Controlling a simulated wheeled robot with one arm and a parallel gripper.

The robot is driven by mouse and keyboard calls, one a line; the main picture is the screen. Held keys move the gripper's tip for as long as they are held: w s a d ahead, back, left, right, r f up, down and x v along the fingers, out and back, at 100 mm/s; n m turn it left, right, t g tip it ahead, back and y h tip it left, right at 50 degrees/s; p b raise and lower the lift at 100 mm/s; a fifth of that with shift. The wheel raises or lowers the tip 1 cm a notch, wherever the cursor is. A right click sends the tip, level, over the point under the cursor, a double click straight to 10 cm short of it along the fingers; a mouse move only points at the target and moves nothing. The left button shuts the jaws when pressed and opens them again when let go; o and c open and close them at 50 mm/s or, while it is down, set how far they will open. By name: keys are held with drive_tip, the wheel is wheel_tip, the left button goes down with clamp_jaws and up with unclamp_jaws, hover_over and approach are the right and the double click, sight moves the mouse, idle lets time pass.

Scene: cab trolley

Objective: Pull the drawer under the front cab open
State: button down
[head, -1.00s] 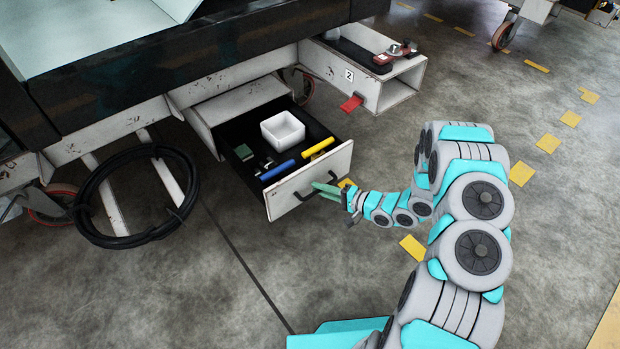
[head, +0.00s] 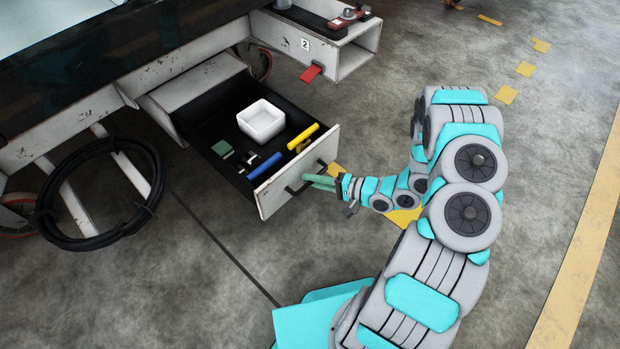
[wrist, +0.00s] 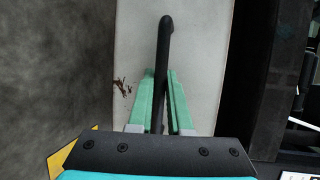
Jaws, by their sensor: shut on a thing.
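The drawer (head: 275,198) under the front cab stands open, with a white, scuffed front and a dark inside. It holds a white square bin (head: 261,121), a blue cylinder (head: 265,166), a yellow cylinder (head: 303,137) and small green and dark items. A black bar handle (head: 297,190) is on the drawer front. My gripper (head: 318,182) is at the handle with its green fingers on it. In the wrist view, my gripper (wrist: 160,105) is shut with a finger on each side of the handle (wrist: 162,60), in front of the drawer front (wrist: 195,40).
A coiled black hose (head: 95,240) hangs at the left by the white frame. An open-ended white box marked 2 (head: 350,58) with a red tab (head: 311,73) sits behind and right of the drawer. Grey floor with yellow marks is clear at the front and right.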

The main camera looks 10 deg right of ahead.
drive_tip(key=c, duration=0.8)
unclamp_jaws()
drive_tip(key=shift+c, duration=0.2)
drive_tip(key=v, duration=0.7)
drive_tip(key=shift+s+d, duration=0.15)
drive_tip(key=shift+d, duration=0.2)
drive_tip(key=shift+r, duration=0.1)
